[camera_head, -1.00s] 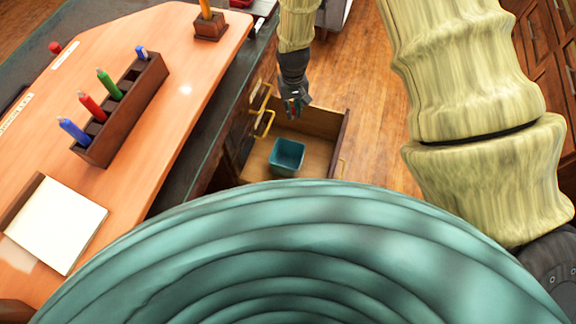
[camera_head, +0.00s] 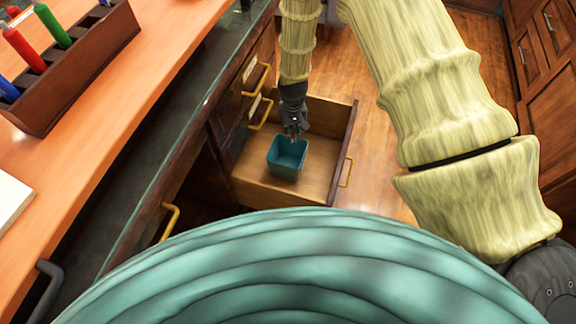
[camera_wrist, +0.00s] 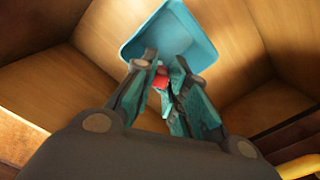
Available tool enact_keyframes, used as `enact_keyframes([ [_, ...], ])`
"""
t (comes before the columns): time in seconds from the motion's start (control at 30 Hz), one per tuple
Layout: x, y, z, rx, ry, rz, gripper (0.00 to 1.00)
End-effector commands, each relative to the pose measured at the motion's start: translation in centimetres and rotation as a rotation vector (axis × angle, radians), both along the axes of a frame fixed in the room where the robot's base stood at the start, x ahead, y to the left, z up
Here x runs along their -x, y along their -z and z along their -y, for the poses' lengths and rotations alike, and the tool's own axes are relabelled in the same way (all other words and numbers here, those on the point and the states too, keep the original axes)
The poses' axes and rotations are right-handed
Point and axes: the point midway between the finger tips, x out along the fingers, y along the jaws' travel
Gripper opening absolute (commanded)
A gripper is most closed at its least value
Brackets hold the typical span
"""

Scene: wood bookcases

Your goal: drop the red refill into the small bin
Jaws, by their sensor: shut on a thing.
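The small bin (camera_head: 287,160) is a teal, open-topped box standing in an open wooden drawer. It also shows in the wrist view (camera_wrist: 197,38), just beyond the fingertips. My gripper (camera_head: 294,133) hangs down at the far rim of the bin in the head view. In the wrist view my gripper (camera_wrist: 163,80) is shut on the red refill (camera_wrist: 161,78), a small red piece between the fingertips. Most of the refill is hidden by the fingers. I cannot tell whether its lower end is inside the bin.
The open drawer (camera_head: 247,185) has bare wooden floor around the bin and a yellow handle (camera_head: 346,172) on its front. The desk (camera_head: 165,60) at the left holds a pen rack (camera_head: 85,65) with several pens. Other yellow drawer handles (camera_head: 258,112) stick out close by.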

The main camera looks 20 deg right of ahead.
Motion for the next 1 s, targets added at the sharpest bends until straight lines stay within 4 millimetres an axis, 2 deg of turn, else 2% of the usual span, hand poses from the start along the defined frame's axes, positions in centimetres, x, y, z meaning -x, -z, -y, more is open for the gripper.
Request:
enact_keyframes([
  [0.03,-0.1,1.1,0.0,0.0,0.001,0.0,0.04],
  [0.47,-0.3,3.0,0.1,0.0,0.003,0.001,0.04],
  [1.0,-0.3,7.7,0.1,0.0,0.003,0.001,0.04],
])
